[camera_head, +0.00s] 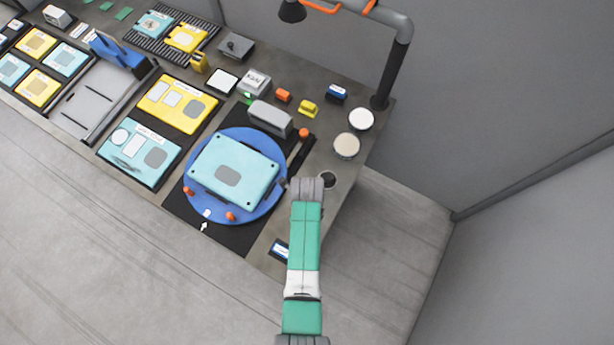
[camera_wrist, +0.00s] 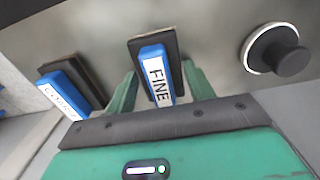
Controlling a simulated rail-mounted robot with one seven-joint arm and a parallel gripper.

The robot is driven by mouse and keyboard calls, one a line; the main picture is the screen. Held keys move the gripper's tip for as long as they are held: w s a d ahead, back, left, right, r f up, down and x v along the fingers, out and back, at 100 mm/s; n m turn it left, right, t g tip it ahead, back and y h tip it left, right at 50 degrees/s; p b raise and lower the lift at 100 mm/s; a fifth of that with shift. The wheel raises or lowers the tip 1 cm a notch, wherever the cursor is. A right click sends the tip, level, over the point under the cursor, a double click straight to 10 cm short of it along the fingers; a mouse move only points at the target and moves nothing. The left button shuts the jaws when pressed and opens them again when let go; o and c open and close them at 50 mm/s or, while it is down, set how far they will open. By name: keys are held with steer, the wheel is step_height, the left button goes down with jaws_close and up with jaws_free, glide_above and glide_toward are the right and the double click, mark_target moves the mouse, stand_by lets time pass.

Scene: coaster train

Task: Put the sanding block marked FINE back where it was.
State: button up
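In the wrist view, the sanding block marked FINE (camera_wrist: 157,75) is a blue block with a white label and a dark body behind it. In the head view, my gripper (camera_head: 305,188) is over the bench's right front part, and the arm hides the FINE block. A second blue block (camera_wrist: 65,95), its label reading like COARSE, is to the left; a blue block (camera_head: 281,250) also lies near the bench's front edge.
A black knob in a pale ring (camera_wrist: 278,55) is right of the FINE block. In the head view, a blue turntable (camera_head: 236,213) with a light-blue plate (camera_head: 250,160) stands left of my gripper. Round pots (camera_head: 346,146) and a lamp post (camera_head: 390,75) stand behind.

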steer(key=shift+o, duration=1.3)
steer(key=shift+r, duration=0.1)
step_height(320, 180, up, 12)
steer(key=p, duration=0.1)
steer(key=shift+p, duration=0.3)
steer(key=shift+r, duration=0.1)
